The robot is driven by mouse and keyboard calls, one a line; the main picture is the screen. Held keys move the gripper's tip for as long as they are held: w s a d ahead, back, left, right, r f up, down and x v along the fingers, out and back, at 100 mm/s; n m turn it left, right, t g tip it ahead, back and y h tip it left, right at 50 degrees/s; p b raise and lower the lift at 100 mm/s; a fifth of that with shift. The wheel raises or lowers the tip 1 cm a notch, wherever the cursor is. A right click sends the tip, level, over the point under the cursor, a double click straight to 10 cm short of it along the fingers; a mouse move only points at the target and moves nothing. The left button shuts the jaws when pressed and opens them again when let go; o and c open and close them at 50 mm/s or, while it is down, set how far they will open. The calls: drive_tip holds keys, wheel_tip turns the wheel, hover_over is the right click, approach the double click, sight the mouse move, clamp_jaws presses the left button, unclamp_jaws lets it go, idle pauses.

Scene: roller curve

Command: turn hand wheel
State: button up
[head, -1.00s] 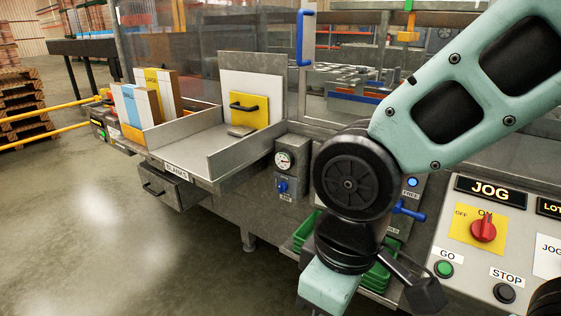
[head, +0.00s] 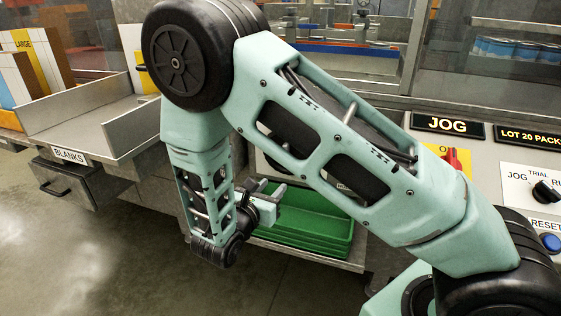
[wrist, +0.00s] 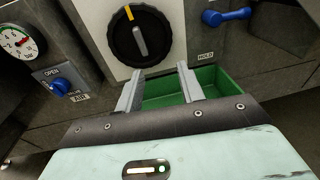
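A black round hand wheel (wrist: 140,36) with a grey bar across its face is mounted on a white plate in the wrist view. A yellow mark sits at the wheel's upper left. In the head view my arm hides the wheel. My gripper (wrist: 160,70) is open, its two grey fingers apart and empty, just below the wheel in the wrist picture. I see no contact with the wheel. The gripper also shows in the head view (head: 268,190), in front of the machine, above the green trays' left end.
Green stacked trays (head: 305,225) sit below the panel. A pressure gauge (wrist: 18,42) and a blue valve handle (wrist: 60,87) are left of the wheel; a blue HOLD lever (wrist: 228,16) is right. The BLANKS chute (head: 95,115) and drawer (head: 68,185) stand left.

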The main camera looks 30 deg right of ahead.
drive_tip(key=w+d+f+n+t, duration=0.1)
drive_tip(key=w+d+n+t, duration=0.1)
drive_tip(key=w+d, duration=1.1)
drive_tip(key=shift+w+f, duration=0.3)
drive_tip(key=shift+w, duration=0.05)
drive_tip(key=shift+d, duration=0.1)
clamp_jaws()
